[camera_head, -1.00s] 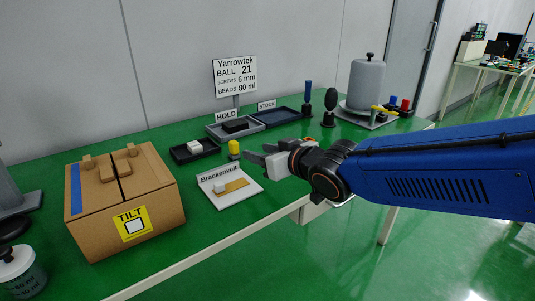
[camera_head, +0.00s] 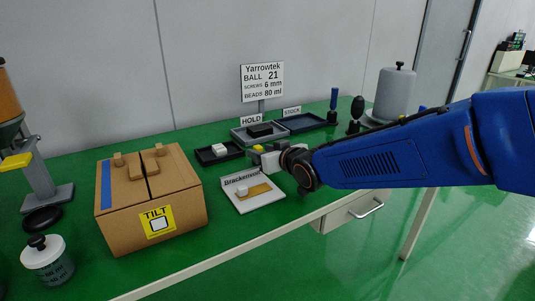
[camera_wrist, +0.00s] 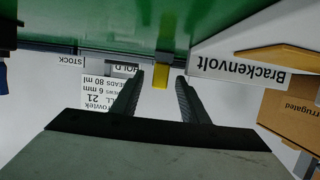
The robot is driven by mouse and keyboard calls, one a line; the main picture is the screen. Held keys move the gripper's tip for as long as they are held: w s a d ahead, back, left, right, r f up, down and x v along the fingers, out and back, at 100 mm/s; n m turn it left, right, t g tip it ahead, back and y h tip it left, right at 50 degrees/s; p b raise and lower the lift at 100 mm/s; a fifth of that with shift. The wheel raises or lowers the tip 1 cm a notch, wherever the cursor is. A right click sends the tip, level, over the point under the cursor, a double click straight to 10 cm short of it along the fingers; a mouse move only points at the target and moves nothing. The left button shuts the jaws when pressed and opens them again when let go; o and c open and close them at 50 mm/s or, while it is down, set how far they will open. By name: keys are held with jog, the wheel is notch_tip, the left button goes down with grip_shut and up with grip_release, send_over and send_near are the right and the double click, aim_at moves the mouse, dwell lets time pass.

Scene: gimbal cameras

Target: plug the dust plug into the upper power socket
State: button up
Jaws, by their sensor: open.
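I cannot tell for sure which thing is the dust plug, and I see no power socket. A small upright yellow block (camera_wrist: 161,66) shows between my fingers' lines in the wrist view, beyond the fingertips. In the head view only a bit of it shows beside my gripper (camera_head: 262,158). My gripper (camera_wrist: 160,80) is open, its dark fingers apart and empty. The white Brackenvolt stand (camera_head: 268,198) is just in front of my gripper in the head view.
A cardboard box (camera_head: 120,225) with a TILT label stands at left. Black trays (camera_head: 210,158) and the HOLD tray (camera_head: 238,136) lie behind my gripper. A sign (camera_head: 262,83) stands behind them. A white-lidded jar (camera_head: 46,262) is at far left. Green tabletop is free between.

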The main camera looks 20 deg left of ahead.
jog(key=shift+w+a+f, duration=0.1)
jog(key=shift+w+a, duration=0.1)
jog(key=shift+a, duration=0.05)
grip_shut()
jog(key=shift+r, duration=1.25)
dwell(0.9)
notch_tip(320, 180, up, 3)
jog(key=shift+f, duration=0.15)
dwell(0.5)
jog(key=shift+w+d, duration=0.1)
